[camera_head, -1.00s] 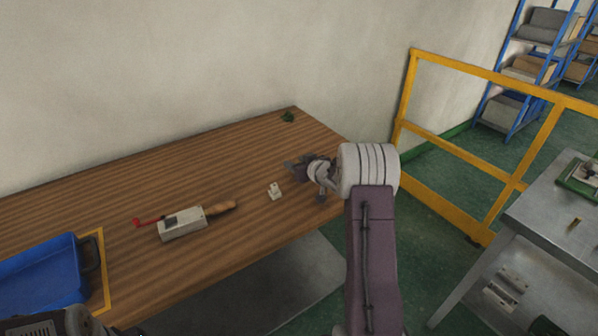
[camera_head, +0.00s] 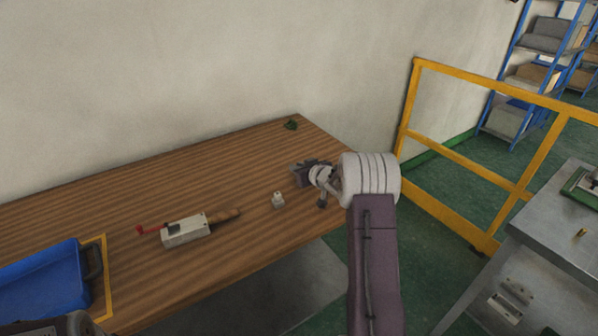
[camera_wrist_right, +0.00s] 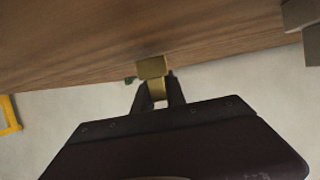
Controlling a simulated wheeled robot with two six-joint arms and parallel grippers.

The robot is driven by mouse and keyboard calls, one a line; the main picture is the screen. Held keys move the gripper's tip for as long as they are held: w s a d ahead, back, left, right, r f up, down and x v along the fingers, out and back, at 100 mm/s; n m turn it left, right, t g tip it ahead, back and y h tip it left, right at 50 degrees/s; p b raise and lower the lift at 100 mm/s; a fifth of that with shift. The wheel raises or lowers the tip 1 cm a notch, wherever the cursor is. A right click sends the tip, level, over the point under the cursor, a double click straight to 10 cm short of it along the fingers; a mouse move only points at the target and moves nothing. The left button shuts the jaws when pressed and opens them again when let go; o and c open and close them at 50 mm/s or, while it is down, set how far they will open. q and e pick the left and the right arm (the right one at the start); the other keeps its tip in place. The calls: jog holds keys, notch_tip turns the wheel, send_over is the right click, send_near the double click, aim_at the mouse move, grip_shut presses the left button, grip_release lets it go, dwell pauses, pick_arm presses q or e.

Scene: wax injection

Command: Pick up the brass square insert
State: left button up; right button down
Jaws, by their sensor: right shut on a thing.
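My right gripper (camera_head: 298,172) is over the far right part of the wooden table in the head view. In the right wrist view its two dark fingers (camera_wrist_right: 159,92) are shut on the brass square insert (camera_wrist_right: 152,68). The insert's flat, square-edged end sticks out past the fingertips, against the wood grain behind it. In the head view the insert cannot be made out at the gripper. Only a dark piece of my left arm shows at the bottom left; its gripper fingers are out of view.
The wooden table (camera_head: 130,205) holds a small pale block (camera_head: 279,201), a white box tool (camera_head: 186,231) with a red lever, a blue tray (camera_head: 40,272) and a small green item (camera_head: 291,125). A yellow rail (camera_head: 470,175) and a metal bench (camera_head: 560,240) stand right.

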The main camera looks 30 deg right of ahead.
jog(key=r, duration=0.2)
jog(key=r+p, duration=0.1)
jog(key=r, duration=0.1)
jog(key=shift+s+d, duration=0.15)
jog(key=shift+d, duration=0.05)
jog(key=s+d+r+p, duration=0.3)
jog(key=s+d+r, duration=0.3)
jog(key=s+d, duration=0.1)
jog(key=shift+s+d+p, duration=0.15)
jog(key=shift+s+p, duration=0.2)
jog(key=shift+s, duration=0.45)
jog(key=shift+w, duration=0.1)
